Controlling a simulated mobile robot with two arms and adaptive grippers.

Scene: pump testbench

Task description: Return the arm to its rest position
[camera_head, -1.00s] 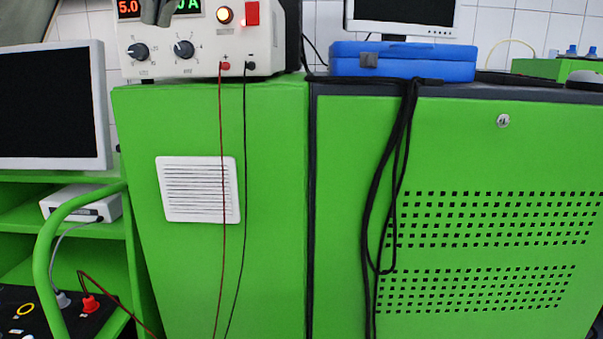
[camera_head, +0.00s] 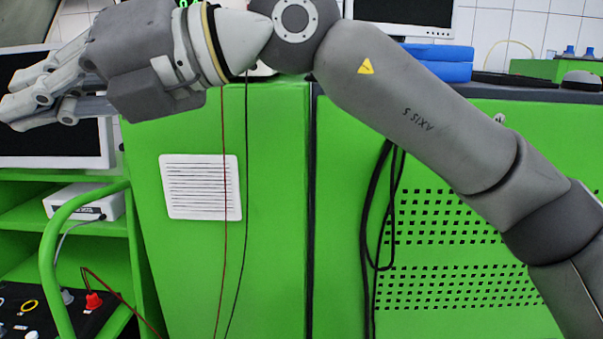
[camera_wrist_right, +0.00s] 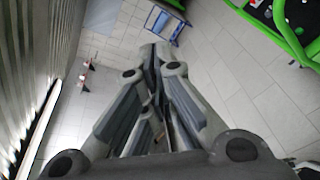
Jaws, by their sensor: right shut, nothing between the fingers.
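My right arm (camera_head: 430,115) reaches across the head view from the lower right to the upper left, in front of the green cabinet. My right gripper (camera_head: 20,100) is at the upper left, in front of the dark monitor, pointing left. Its fingers are shut and hold nothing. In the right wrist view the gripper's fingertips (camera_wrist_right: 152,60) meet above a tiled floor far below. My arm hides most of the power supply and part of the blue case (camera_head: 440,62). My left gripper is not in view.
A green cabinet (camera_head: 275,220) with a white vent (camera_head: 200,187) fills the middle. Red and black cables hang down its front. At the left a green shelf frame holds a white box (camera_head: 85,203) and a black panel with a red plug (camera_head: 94,300). A blue-framed object (camera_wrist_right: 168,20) stands on the floor.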

